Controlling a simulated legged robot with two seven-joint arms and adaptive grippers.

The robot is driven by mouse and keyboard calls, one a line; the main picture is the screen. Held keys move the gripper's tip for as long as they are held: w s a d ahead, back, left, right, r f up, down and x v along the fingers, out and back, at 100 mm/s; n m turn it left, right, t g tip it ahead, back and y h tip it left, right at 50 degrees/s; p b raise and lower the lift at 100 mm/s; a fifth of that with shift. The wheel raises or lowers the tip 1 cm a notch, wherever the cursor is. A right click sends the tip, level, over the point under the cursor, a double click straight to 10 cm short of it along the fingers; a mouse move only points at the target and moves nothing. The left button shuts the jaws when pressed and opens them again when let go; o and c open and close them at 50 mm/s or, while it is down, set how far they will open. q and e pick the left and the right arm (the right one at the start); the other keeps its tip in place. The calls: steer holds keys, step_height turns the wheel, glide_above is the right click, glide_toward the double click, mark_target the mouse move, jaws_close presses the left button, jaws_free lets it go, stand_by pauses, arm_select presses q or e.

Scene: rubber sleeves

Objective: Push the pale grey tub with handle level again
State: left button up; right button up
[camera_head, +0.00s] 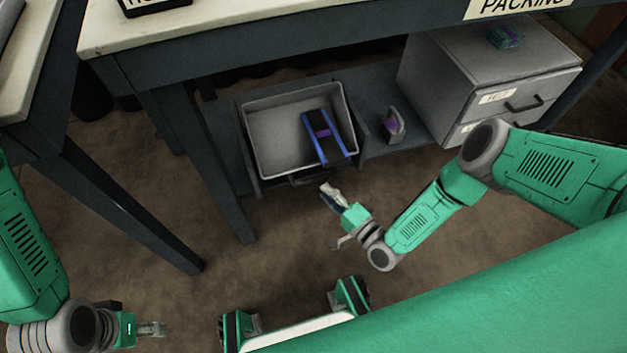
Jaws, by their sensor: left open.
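The pale grey tub (273,133) sits on the low shelf under the packing table. Its dark handle (312,178) is on the near side. A blue and black item with a purple band (326,138) lies in the tub's right part. The tub looks slightly askew; I cannot tell how far it tilts. My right gripper (330,216) is open and empty, just in front of the tub and below its handle, apparently apart from it. My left gripper (152,329) is open and empty at the lower left, far from the tub.
A small grey and purple item (393,126) stands on the shelf right of the tub. A grey drawer cabinet (470,85) is further right, with a small teal item (505,36) on top. A dark table leg (205,160) stands left of the tub. The brown floor is mostly clear.

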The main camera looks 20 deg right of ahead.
mark_target(314, 178)
steer(key=shift+b+x, duration=0.65)
steer(key=shift+x, duration=2.1)
